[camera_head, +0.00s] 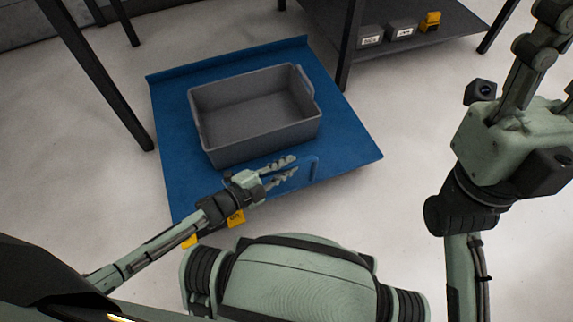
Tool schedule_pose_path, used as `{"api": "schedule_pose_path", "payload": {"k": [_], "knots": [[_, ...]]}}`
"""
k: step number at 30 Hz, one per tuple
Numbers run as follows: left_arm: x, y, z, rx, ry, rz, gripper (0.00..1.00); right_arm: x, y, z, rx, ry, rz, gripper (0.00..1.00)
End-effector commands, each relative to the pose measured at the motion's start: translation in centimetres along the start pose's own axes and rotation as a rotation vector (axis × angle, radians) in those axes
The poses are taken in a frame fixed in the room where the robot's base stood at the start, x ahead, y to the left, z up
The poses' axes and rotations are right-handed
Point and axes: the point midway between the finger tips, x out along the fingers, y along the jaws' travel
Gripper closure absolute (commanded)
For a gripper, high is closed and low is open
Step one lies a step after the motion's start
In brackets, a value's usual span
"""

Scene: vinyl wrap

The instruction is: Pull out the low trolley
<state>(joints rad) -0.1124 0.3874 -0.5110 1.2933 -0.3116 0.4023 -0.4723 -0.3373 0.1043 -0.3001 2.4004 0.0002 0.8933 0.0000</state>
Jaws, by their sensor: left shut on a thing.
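The low trolley (345,150) is a flat blue platform near the floor, in the middle of the head view. A grey open bin (262,150) stands on it and looks empty.
A dark table or shelf with black legs (350,45) stands behind the trolley, holding grey boxes (400,28) and a yellow item (430,21). More black legs (85,70) stand at the left. Pale floor (385,220) is clear to the right.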

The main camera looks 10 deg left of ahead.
Motion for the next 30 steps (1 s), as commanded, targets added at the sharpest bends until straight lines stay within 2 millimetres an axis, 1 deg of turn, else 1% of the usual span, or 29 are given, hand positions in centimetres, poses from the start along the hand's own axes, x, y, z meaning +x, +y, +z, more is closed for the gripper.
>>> {"api": "schedule_pose_path", "payload": {"k": [10,11,15,16,25,28,30], "knots": [[0.0,0.0,0.0,0.000,-0.001,0.000,1.00,0.0,0.0,0.0,0.000,0.000,0.001,0.60],[0.0,0.0,0.0,0.000,-0.001,0.000,0.83,0.0,0.0,0.0,0.000,-0.001,0.001,0.60],[0.0,0.0,0.0,0.000,-0.001,0.000,0.66,0.0,0.0,0.0,0.000,-0.001,0.001,0.60],[0.0,0.0,0.0,0.000,-0.001,0.000,0.64,0.0,0.0,0.0,0.000,-0.001,0.001,0.60],[-0.2,0.0,0.1,0.000,-0.001,0.000,0.64,0.0,0.1,0.0,-0.002,-0.002,0.003,0.60],[-1.3,0.1,0.1,-0.001,-0.002,0.001,0.64,0.0,0.1,0.0,-0.002,-0.001,0.002,0.60],[-2.5,0.1,0.1,0.000,-0.002,0.003,0.64,0.0,0.1,0.0,-0.001,-0.001,0.002,0.60]]}}
